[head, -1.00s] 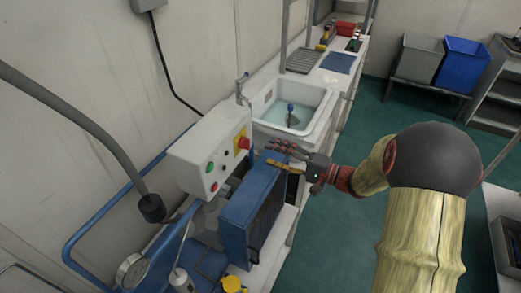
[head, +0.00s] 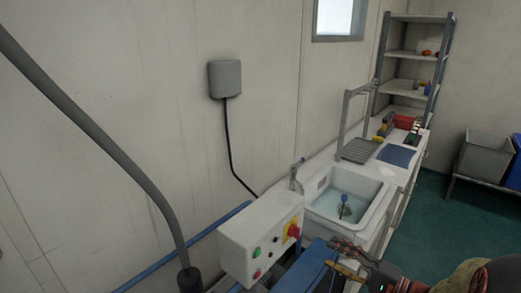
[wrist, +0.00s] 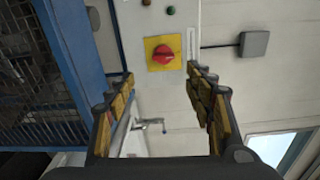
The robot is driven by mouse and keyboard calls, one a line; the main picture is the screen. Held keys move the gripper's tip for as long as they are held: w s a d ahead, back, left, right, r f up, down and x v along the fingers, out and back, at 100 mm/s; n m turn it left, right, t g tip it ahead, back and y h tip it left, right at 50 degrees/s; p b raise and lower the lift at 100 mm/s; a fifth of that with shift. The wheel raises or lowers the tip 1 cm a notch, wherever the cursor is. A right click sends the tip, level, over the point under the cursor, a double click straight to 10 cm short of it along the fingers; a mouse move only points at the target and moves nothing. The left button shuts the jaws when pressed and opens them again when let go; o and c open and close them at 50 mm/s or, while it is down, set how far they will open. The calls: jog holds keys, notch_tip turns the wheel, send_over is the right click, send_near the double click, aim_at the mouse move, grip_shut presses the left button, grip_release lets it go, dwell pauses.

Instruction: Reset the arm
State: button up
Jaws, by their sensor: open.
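My gripper (head: 347,258) is at the lower right of the head view, beside the white control panel (head: 255,235) and above the blue-framed machine (head: 309,271). In the wrist view my gripper (wrist: 162,98) has its two padded fingers spread apart, with nothing between them. The red rotary switch (wrist: 163,54) on its yellow plate lies ahead of the fingers, apart from them. That switch also shows on the right of the panel in the head view (head: 292,231). Most of my arm is cut off at the lower right corner.
A white sink (head: 347,195) with water and a blue-topped object stands behind the panel. A grey hose (head: 100,140) crosses the left. A grey wall box (head: 225,79) hangs on a black cable. Shelves (head: 412,60) stand at the back. Green floor (head: 432,215) is open at the right.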

jog(key=s+a+f+n+g+h, duration=0.1)
jog(key=s+a+f+g+h, duration=0.3)
jog(key=s, duration=0.5)
jog(key=s+a+f+g+h, duration=0.15)
jog(key=s+f+g, duration=0.25)
jog(key=s+g, duration=0.4)
jog(key=s+d+r+n+t+h, duration=0.2)
jog(key=s+r+n+h, duration=0.3)
jog(key=s+r+h, duration=0.15)
jog(key=a+r+n+t, duration=0.3)
jog(key=a+r, duration=0.1)
jog(key=r, duration=0.5)
jog(key=shift+s+a+r+n+h, duration=0.15)
jog(key=shift+a+n+h, duration=0.15)
jog(key=shift+a+n, duration=0.1)
